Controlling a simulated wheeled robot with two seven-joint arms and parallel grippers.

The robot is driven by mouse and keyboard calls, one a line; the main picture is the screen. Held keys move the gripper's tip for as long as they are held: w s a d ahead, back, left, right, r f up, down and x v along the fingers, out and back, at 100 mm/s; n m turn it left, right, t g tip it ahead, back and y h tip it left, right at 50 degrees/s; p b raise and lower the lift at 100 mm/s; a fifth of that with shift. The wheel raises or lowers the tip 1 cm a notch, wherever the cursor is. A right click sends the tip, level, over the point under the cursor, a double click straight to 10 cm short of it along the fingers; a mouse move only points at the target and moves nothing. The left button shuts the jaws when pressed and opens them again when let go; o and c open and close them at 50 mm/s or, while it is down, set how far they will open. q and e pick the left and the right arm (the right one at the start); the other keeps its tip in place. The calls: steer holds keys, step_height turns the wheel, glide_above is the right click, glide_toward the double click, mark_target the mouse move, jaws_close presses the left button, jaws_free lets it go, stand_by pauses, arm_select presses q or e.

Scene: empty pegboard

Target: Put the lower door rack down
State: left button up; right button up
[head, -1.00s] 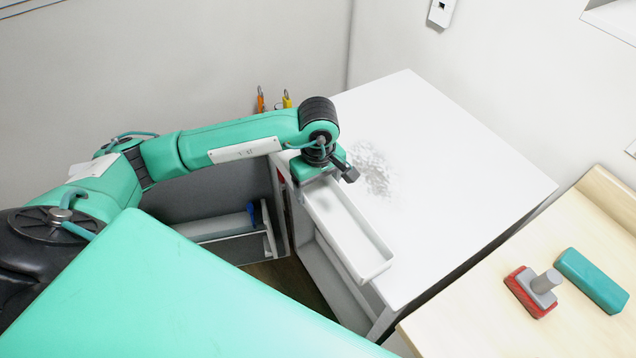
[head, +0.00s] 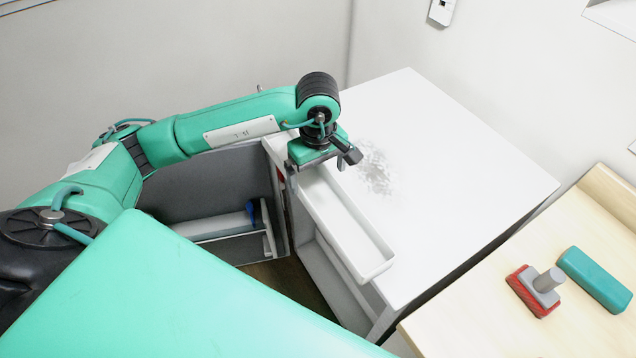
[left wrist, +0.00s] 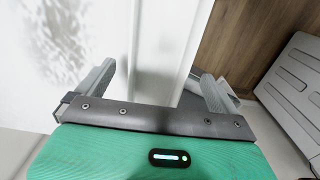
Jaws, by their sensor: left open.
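The lower door rack, a long white tray (head: 352,238), lies along the near left edge of the white cabinet top (head: 450,170). My left gripper (head: 303,170) is at the rack's far end, partly hidden under its own wrist. In the left wrist view the two grey fingers (left wrist: 157,85) stand apart, with the white rack (left wrist: 160,45) running between them. Whether either finger touches the rack cannot be told. My right gripper is not in view.
The cabinet's door stands open, with a grey shelf (head: 228,228) inside it. A wooden counter at the right holds a red-based tool with a grey handle (head: 538,290) and a teal block (head: 594,280). The cabinet top beyond the rack is clear apart from a grey speckled patch.

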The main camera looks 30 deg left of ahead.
arm_select(q)
step_height(320, 180, up, 8)
steer(key=b, duration=0.1)
steer(key=shift+f, duration=0.15)
stand_by(0.5)
